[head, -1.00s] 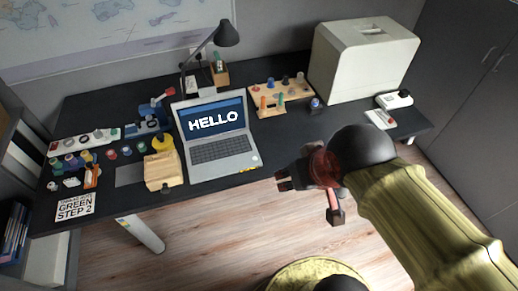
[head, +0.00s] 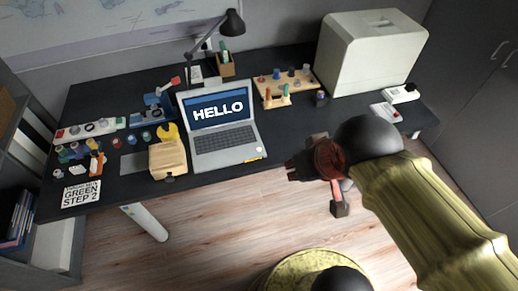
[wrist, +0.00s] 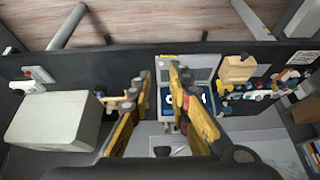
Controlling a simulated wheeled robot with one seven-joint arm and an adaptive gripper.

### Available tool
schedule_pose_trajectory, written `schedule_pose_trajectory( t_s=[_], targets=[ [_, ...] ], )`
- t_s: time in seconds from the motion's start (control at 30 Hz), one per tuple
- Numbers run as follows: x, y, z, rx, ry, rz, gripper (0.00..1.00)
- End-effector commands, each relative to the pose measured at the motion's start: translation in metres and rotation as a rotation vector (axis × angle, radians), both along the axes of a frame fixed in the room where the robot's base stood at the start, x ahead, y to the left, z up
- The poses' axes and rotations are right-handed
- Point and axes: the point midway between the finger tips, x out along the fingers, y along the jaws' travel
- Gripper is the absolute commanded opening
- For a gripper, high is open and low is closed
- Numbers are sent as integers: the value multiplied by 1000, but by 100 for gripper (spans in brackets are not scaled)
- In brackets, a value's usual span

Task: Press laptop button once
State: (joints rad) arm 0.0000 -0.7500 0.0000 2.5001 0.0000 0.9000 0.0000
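The laptop (head: 243,154) stands open on the dark desk, its screen showing HELLO on blue. A small yellow mark lies at its front right corner. I cannot make out a separate button. My gripper (head: 291,170) is to the right of the laptop, near the desk's front edge, apart from it. In the wrist view my gripper (wrist: 161,72) shows two yellow fingers spread apart with nothing between them. The laptop (wrist: 204,63) appears upside down there, partly hidden behind one finger.
A wooden block (head: 168,158) and a GREEN STEP 2 card (head: 81,193) lie left of the laptop. A lamp (head: 232,22) and a peg board (head: 284,86) are behind. A large white box (head: 372,60) stands at the right.

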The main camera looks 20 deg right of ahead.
Motion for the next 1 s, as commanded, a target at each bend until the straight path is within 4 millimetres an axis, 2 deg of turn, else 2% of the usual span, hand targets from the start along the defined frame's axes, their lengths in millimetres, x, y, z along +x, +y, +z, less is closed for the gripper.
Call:
schedule_pose_trajectory(
  t_s=[0.3, 1.0],
  targets=[
    [0, 0, 0, 0, 0, 0, 0],
    [0, 0, 0, 0, 0, 0, 0]
  ],
)
